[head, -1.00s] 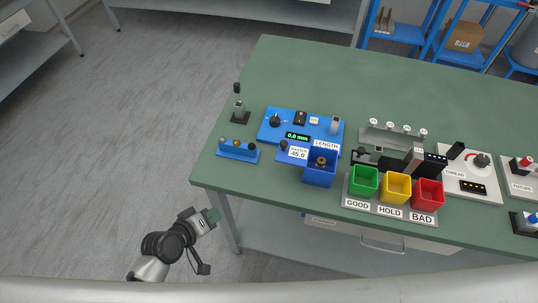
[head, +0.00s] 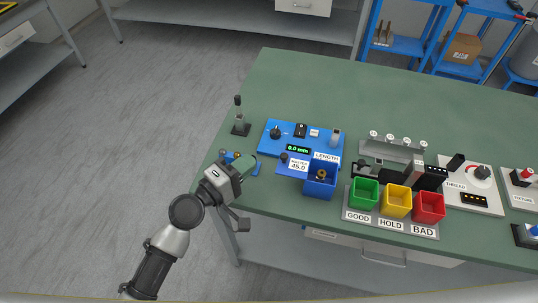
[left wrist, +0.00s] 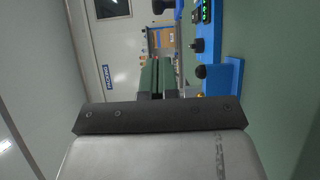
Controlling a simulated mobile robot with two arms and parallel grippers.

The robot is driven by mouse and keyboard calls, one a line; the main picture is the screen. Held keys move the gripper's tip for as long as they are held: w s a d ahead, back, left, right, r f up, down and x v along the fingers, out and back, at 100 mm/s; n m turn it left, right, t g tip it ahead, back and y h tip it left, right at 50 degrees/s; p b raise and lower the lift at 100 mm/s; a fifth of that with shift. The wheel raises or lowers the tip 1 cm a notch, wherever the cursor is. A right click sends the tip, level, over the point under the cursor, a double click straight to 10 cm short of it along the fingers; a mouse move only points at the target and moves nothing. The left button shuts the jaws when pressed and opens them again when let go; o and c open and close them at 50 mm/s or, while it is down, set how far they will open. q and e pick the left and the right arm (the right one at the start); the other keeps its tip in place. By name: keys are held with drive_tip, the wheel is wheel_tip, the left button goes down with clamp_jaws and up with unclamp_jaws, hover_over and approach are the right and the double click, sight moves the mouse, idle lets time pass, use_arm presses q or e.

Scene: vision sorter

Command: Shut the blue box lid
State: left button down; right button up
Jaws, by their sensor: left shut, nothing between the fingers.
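The blue box (head: 319,190) stands near the table's front edge, its top open, with a brass-coloured ring (head: 321,174) inside. A flat blue lid (head: 283,169) with a dark knob (head: 284,157) extends to the box's left, beside the white MASTER 45.0 label. My left gripper (head: 250,163) is shut and empty, left of the lid and apart from it. My right gripper is out of view.
The blue LENGTH gauge (head: 270,141) lies behind the lid. Green (head: 364,193), yellow (head: 397,202) and red (head: 429,208) bins stand right of the box. A dark post (head: 240,125) stands at the table's left edge. The back of the table is clear.

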sight(300, 173)
use_arm(q)
drive_tip(key=shift+w+d+p, duration=0.25)
drive_tip(key=shift+d+p, duration=0.1)
drive_tip(key=shift+d, duration=1)
drive_tip(key=shift+w+d+p, duration=0.25)
drive_tip(key=shift+d+p, duration=0.05)
drive_tip(key=shift+d, duration=1)
drive_tip(key=d, duration=0.2)
drive_tip(key=s+d, duration=0.1)
drive_tip(key=d, duration=0.1)
drive_tip(key=s+d+p, duration=0.1)
drive_tip(key=d, duration=0.2)
drive_tip(key=shift+s, duration=0.1)
drive_tip(key=shift+r, duration=0.1)
